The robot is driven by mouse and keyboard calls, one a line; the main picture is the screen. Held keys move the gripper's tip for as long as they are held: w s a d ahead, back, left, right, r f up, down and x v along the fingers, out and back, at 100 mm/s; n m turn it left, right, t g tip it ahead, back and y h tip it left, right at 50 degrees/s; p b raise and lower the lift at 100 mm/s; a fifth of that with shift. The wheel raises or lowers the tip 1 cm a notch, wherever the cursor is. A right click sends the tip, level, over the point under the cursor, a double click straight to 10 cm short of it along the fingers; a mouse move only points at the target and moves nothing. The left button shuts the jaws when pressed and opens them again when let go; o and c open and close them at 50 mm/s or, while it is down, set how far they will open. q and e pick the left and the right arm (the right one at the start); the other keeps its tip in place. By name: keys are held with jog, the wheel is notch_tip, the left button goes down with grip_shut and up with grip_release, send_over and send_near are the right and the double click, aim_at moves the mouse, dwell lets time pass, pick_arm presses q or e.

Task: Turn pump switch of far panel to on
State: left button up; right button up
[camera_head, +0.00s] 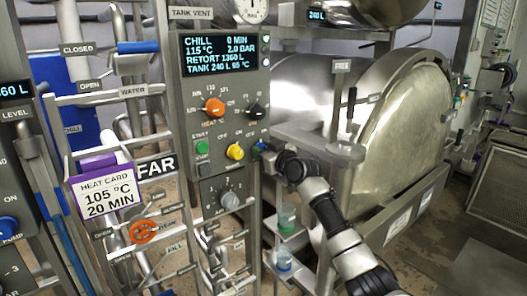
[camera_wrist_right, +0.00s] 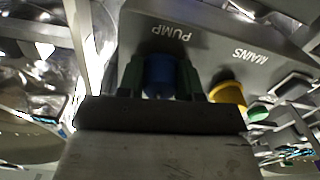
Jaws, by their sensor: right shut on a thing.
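The far panel (camera_head: 222,95) is grey, with a lit screen on top and several knobs below; a FAR sign (camera_head: 156,166) hangs beside it. Its blue pump switch (camera_head: 261,146) sits at the lower right edge, mostly covered by my right gripper (camera_head: 270,152). In the right wrist view the blue pump switch (camera_wrist_right: 160,77) is below the PUMP label, between the two green-padded fingers of my right gripper (camera_wrist_right: 161,80), which is shut on it. The switch's exact angle is hard to tell. My left gripper is not in view.
Next to the pump switch is the yellow mains knob (camera_wrist_right: 229,95), close to my fingers. An orange knob (camera_head: 213,107) and a green start button (camera_head: 202,147) are on the panel. A steel retort (camera_head: 405,125) stands to the right. Another panel (camera_head: 15,180) with a blue pump knob is at left.

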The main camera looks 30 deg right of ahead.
jog(key=m, duration=0.4)
jog(key=shift+m+p, duration=0.3)
jog(key=shift+p, duration=0.05)
dwell(0.4)
jog(key=o, duration=0.9)
jog(key=shift+s+d+f, duration=0.1)
jog(key=shift+s+f, duration=0.05)
jog(key=shift+s, duration=0.45)
jog(key=shift+s+d+b, duration=0.2)
jog(key=shift+s+b, duration=0.75)
jog(key=shift+s, duration=1.45)
jog(key=shift+s+d+b, duration=0.15)
jog(key=shift+s+b, duration=0.8)
jog(key=shift+s, duration=1.45)
